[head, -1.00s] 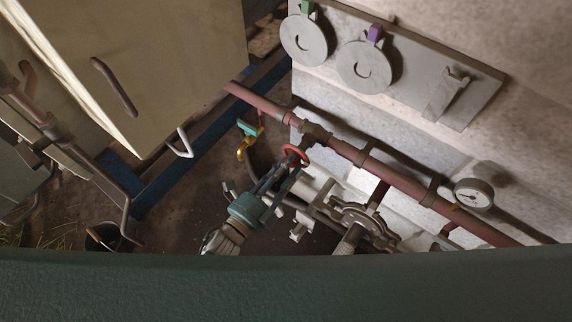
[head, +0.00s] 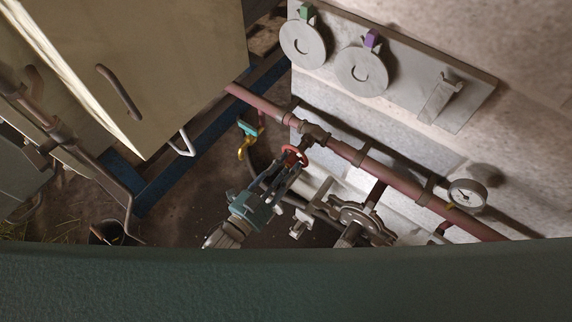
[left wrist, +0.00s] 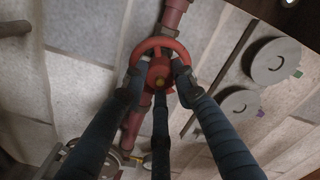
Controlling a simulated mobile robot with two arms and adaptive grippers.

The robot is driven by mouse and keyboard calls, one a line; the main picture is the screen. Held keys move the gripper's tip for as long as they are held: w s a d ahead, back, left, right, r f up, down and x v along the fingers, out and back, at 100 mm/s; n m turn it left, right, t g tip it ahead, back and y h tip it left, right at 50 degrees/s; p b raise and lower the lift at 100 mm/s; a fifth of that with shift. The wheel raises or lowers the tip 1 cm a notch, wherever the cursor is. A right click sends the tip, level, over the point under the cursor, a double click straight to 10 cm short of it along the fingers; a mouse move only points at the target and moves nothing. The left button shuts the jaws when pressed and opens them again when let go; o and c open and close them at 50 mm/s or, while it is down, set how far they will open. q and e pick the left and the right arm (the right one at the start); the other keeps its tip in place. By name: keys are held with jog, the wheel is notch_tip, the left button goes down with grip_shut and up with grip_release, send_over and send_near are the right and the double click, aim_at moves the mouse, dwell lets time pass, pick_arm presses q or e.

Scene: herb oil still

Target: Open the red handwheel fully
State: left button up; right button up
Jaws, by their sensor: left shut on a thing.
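The red handwheel (head: 296,153) sits on a valve of the reddish pipe in the middle of the head view. My right gripper is not in view.
The reddish pipe (head: 385,178) runs along the pale wall, with a round gauge (head: 467,195) at right. A teal and yellow valve handle (head: 247,139) hangs left of the handwheel. A grey plate with discs (head: 361,70) is above. A beige cabinet (head: 170,60) stands at left.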

pick_arm(q)
jog(key=n, duration=0.5)
jog(key=shift+s+d+r, duration=0.1)
jog(key=shift+d+r, duration=0.05)
jog(key=n, duration=0.6)
jog(key=shift+w+r+n, duration=0.15)
jog(key=shift+w+n, duration=0.05)
jog(key=shift+n, duration=0.2)
jog(key=n, duration=0.3)
jog(key=n+b, duration=0.1)
jog(key=n, duration=0.1)
jog(key=shift+w+a, duration=0.15)
jog(key=shift+a, duration=0.1)
jog(key=n+b, duration=0.2)
jog(key=n, duration=0.4)
jog(key=shift+w+a, duration=0.1)
jog(key=shift+a, duration=0.05)
jog(key=shift+n, duration=0.3)
jog(key=o, duration=1)
jog(key=shift+a, duration=0.1)
jog(key=shift+o, duration=0.8)
jog(key=shift+f, duration=0.2)
